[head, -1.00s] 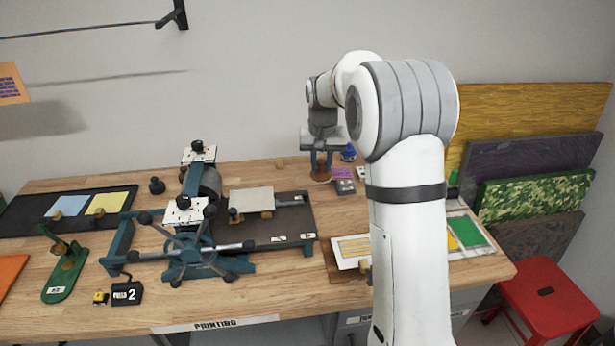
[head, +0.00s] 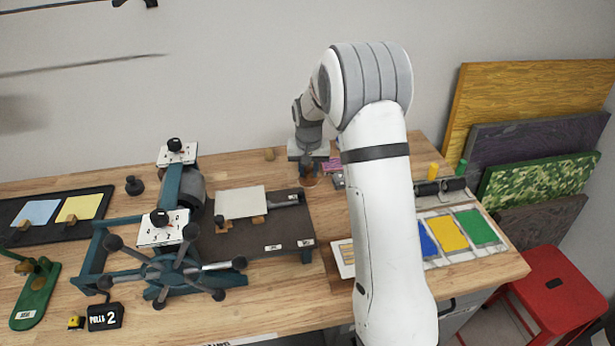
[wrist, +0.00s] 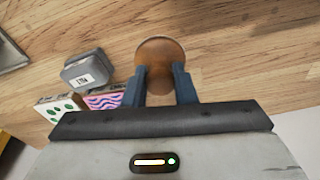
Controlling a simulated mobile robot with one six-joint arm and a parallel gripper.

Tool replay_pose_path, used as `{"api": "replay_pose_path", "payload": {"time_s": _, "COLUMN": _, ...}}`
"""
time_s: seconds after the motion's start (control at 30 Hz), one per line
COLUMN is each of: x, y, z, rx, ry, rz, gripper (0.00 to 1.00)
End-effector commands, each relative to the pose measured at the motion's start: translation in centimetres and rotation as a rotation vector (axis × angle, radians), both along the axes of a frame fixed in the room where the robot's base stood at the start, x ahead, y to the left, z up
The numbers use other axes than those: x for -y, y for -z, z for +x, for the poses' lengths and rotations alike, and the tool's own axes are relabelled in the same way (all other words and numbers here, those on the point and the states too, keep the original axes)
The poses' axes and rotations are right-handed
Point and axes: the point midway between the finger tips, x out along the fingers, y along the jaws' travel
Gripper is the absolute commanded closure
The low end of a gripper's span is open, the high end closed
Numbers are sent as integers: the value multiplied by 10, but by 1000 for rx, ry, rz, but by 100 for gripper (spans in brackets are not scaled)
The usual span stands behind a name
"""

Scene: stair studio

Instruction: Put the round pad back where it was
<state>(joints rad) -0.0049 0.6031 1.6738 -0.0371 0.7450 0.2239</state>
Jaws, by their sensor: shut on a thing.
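A brown round pad (wrist: 160,52) sits between the two blue fingers of my gripper (wrist: 160,88) in the wrist view. My gripper is shut on it. In the head view my gripper (head: 308,168) points down at the back of the wooden bench, right of the press, with the brown pad (head: 309,181) low between the fingers. The pad is at or just above the bench top; I cannot tell if it touches. My forearm hides part of the bench to the right.
A grey labelled block (wrist: 83,70), a pink patterned card (wrist: 104,99) and a green-dotted card (wrist: 58,110) lie left of the pad. The press (head: 170,225) with its spoked wheel stands left. A colour tray (head: 450,232) lies right. Bare wood surrounds the pad's far side.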

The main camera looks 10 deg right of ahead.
Motion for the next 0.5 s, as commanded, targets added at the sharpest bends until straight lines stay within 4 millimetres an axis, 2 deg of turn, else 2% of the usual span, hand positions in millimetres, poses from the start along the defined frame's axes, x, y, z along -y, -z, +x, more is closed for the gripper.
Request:
{"api": "replay_pose_path", "payload": {"time_s": 0.2, "x": -1, "y": 29, "z": -1, "rx": -3, "ry": -1, "rz": -1, "gripper": 94}}
{"api": "replay_pose_path", "payload": {"time_s": 0.5, "x": -1, "y": 33, "z": 0, "rx": -1, "ry": -2, "rz": 0, "gripper": 94}}
